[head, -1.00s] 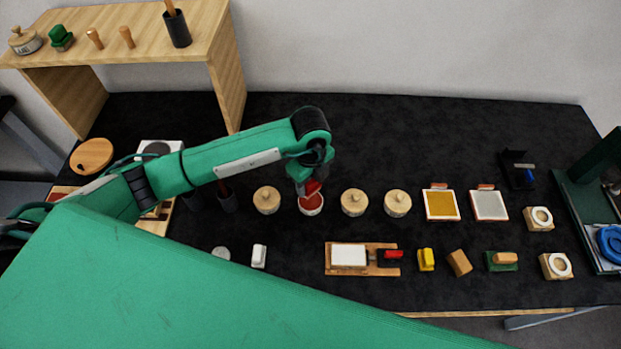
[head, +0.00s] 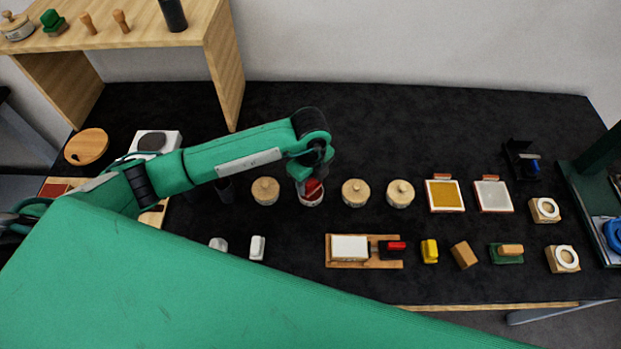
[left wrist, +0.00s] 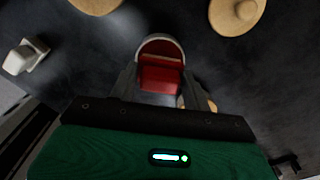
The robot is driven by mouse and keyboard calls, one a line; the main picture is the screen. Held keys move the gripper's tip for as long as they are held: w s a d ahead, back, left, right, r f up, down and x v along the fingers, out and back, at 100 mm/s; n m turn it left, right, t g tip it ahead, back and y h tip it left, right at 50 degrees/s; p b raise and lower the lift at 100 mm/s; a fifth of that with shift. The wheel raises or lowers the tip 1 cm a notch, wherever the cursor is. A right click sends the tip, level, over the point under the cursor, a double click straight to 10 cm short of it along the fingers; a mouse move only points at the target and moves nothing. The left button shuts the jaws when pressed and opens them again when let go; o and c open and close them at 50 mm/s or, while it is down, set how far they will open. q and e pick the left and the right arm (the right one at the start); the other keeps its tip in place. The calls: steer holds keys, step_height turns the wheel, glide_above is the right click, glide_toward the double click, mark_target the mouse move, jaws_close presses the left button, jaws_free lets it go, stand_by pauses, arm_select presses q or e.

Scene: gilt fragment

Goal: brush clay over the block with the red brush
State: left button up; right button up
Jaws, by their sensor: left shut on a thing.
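The white block (head: 349,247) lies on a wooden board (head: 334,264) near the table's front, with a red-handled part (head: 392,246) at its right. My left gripper (head: 314,178) points down over an open red-and-white pot (head: 311,199) in the row of pots. It is shut on the red brush (head: 314,187), whose red body (left wrist: 160,78) shows between the fingers in the left wrist view. The brush is at the pot's mouth; its tip is hidden. The pot's pale rim (left wrist: 160,38) shows just beyond the brush. My right gripper is not in view.
Lidded pots stand close on both sides: one at left (head: 265,191), two at right (head: 355,193). A yellow tray (head: 446,195) and a grey tray (head: 493,195) lie farther right. A wooden shelf (head: 225,75) stands at the back left.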

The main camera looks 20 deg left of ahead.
arm_select(q)
steer(key=shift+f, duration=0.3)
stand_by(0.4)
steer(key=shift+f+b, duration=0.2)
steer(key=shift+b, duration=0.15)
stand_by(1.0)
steer(key=shift+r+p, duration=2.3)
steer(key=shift+r, duration=1.2)
